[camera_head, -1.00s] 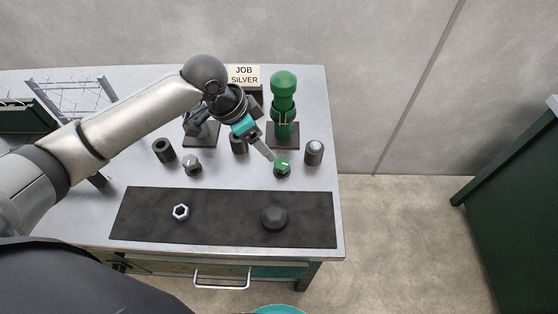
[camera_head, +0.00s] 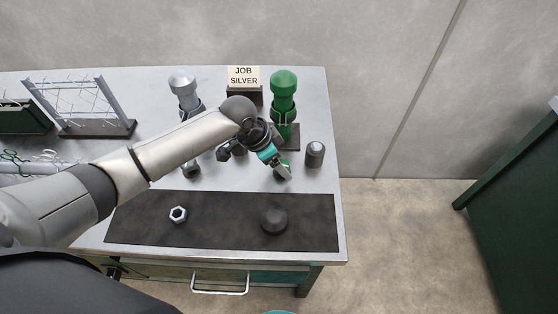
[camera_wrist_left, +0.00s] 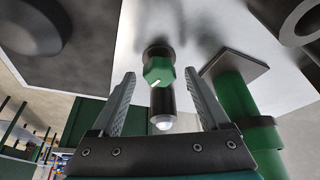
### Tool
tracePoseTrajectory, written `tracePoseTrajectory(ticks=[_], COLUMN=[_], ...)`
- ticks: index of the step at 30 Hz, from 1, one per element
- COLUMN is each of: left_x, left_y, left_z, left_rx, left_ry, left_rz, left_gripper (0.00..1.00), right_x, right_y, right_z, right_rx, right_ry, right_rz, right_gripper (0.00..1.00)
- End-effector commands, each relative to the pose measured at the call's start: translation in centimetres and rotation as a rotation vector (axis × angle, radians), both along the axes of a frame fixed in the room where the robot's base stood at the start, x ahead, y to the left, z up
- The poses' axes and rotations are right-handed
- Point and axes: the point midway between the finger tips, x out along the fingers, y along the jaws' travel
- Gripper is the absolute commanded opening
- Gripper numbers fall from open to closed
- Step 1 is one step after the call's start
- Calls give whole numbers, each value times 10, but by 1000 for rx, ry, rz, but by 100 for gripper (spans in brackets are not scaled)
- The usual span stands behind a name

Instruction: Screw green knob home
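The green knob (camera_head: 284,163) is on a dark round base on the bench, mostly hidden by my left gripper in the head view. In the left wrist view the knob (camera_wrist_left: 158,71) is green and faceted with a white mark. My left gripper (camera_head: 284,174) is at the knob. In the left wrist view its two fingers (camera_wrist_left: 159,78) are spread, one to each side of the knob, with a visible gap on both sides. How far the knob is screwed in cannot be told. My right gripper is not in view.
A green post (camera_head: 283,95) and a silver post (camera_head: 184,88) stand behind, with a "JOB SILVER" sign (camera_head: 243,77) between them. A grey cylinder (camera_head: 314,154) stands right of the knob. A dark mat (camera_head: 225,230) holds a hex nut (camera_head: 178,214) and a dark round piece (camera_head: 273,221).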

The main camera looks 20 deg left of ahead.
Motion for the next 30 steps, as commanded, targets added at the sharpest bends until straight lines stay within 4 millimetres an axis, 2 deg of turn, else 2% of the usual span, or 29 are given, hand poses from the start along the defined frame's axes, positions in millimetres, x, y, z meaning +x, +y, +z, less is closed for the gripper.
tracePoseTrajectory(ticks=[2, 21, 30], left_x=[0, 0, 1], left_y=[0, 1, 1], left_z=[0, 0, 1], left_rx=[0, 1, 1], left_ry=[0, -1, 1], left_rz=[0, 0, -29], left_gripper=[70, 0, 0], right_x=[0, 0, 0], right_y=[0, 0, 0], right_z=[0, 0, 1], right_rx=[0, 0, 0], right_ry=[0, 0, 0], right_rz=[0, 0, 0], right_gripper=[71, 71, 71])
